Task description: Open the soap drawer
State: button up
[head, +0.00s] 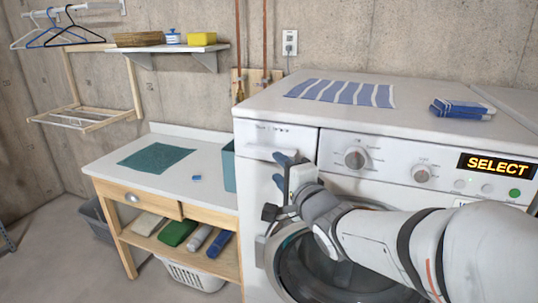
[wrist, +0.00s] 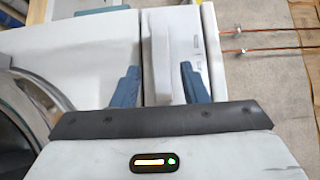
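The soap drawer (head: 268,136) is at the top left of the white washing machine's front in the head view and looks shut. Its pale front also shows in the wrist view (wrist: 188,40), with a raised handle lip (wrist: 159,55) along it. My gripper (head: 283,170) is at the drawer's lower edge. Its two blue fingers (wrist: 160,88) are apart, one on each side of the handle lip, with gaps visible in the wrist view. I cannot tell whether either touches it. The drawer's lower right part is hidden behind the gripper in the head view.
The washing machine's round door (head: 335,265) is below my arm. Knobs and a lit display (head: 497,164) are to the right. A striped cloth (head: 340,92) and folded cloths (head: 462,108) lie on top. A wooden table (head: 205,190) stands close on the left.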

aim_at(269, 158)
jog(key=p+x, duration=0.1)
jog(key=x, duration=0.6)
jog(key=shift+w, duration=0.15)
jog(key=shift+c, duration=0.2)
jog(key=shift+f, duration=0.15)
grip_shut()
